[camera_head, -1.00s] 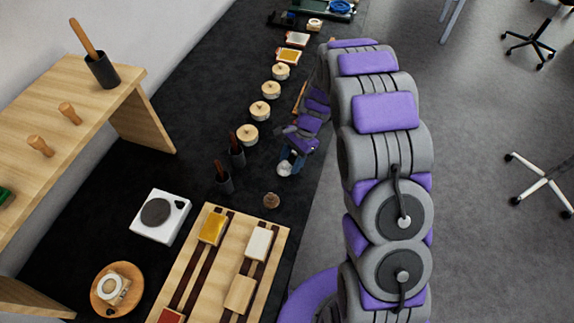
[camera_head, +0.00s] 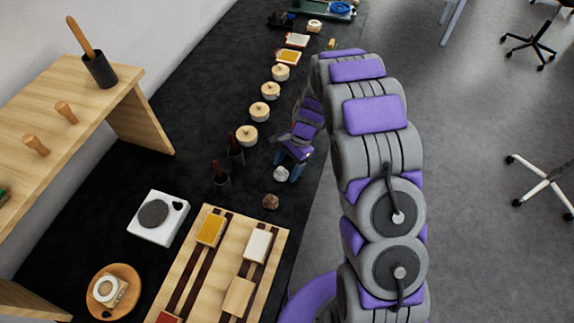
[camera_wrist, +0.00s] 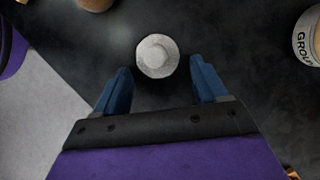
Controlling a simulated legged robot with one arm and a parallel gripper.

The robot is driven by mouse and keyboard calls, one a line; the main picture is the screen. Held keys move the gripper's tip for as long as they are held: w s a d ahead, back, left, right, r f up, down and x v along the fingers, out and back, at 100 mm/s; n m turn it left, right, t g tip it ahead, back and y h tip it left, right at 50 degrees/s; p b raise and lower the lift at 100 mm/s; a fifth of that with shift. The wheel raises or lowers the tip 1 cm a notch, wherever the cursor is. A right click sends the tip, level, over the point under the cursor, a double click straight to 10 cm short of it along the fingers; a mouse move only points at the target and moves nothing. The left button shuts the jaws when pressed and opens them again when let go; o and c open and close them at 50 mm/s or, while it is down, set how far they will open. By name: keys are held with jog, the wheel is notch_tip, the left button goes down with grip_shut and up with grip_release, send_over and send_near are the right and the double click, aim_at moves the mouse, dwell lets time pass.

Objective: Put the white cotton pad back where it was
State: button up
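The white cotton pad (camera_head: 281,174), a small round whitish thing, is on or just above the dark mat right of the dark cups in the head view. In the wrist view the pad (camera_wrist: 157,56) lies just beyond and between my fingertips, with dark gaps on both sides. My gripper (camera_wrist: 160,82) has its two blue fingers spread wide, with nothing between them that I can see touching. In the head view my gripper (camera_head: 289,163) points down at the pad from behind it. Whether the pad fully rests on the mat is hard to tell.
A brown lump (camera_head: 271,202) lies close in front of the pad. Two dark cups (camera_head: 222,180) with handles stand to its left, and round lidded jars (camera_head: 247,136) stand behind them. A wooden board (camera_head: 278,268) with coloured blocks is in front. A dark mat (camera_head: 185,110) covers the table.

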dwell(0.3)
jog(key=p+v, duration=0.2)
jog(key=v, duration=0.9)
jog(key=s+d+r+n+h, duration=0.1)
jog(key=s+d+r+n, duration=0.15)
jog(key=s+r, duration=0.65)
jog(key=s+d+r+n+h, duration=0.1)
jog(key=s+d+r+n, duration=0.2)
jog(key=s, duration=1)
jog(key=s+d+r+n+t+h, duration=0.1)
jog(key=s+d+r+n, duration=0.2)
jog(key=s, duration=1.1)
notch_tip(320, 180, up, 3)
jog(key=shift+s+f+n+h, duration=0.15)
jog(key=shift+s+n+h, duration=0.25)
jog(key=shift+n, duration=0.55)
jog(key=shift+w+d, duration=0.1)
